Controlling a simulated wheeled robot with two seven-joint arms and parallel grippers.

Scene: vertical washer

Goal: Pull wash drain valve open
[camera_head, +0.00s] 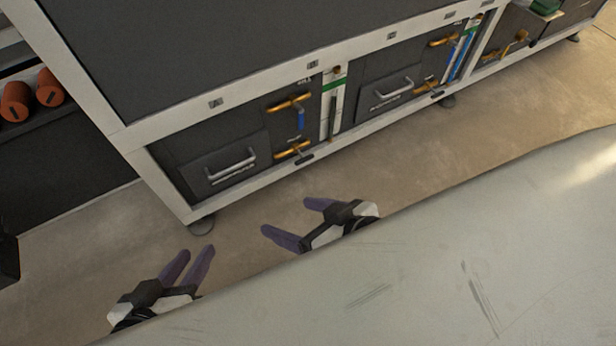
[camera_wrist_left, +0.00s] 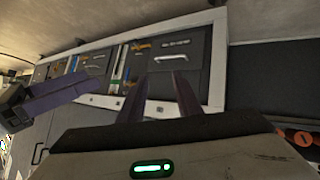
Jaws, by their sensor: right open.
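A dark washer unit in a white frame (camera_head: 215,105) stands ahead, with yellow valves on its front face. On the near section, an upper yellow valve (camera_head: 289,103) has a blue part below it. A lower yellow valve (camera_head: 292,150) has a dark handle (camera_head: 303,158). The labels are too small to read, so I cannot tell which is the wash drain valve. My left gripper (camera_head: 196,250) is open and empty, low in front of the unit; its fingers show in the left wrist view (camera_wrist_left: 167,78). My right gripper (camera_head: 286,217) is open and empty, below the lower valve and apart from it.
A drawer with a silver handle (camera_head: 232,165) is left of the valves. A second drawer (camera_head: 390,92) and more yellow valves (camera_head: 430,86) are farther right. Orange cylinders (camera_head: 49,88) lie on a shelf at left. Bare floor (camera_head: 110,240) lies before the unit.

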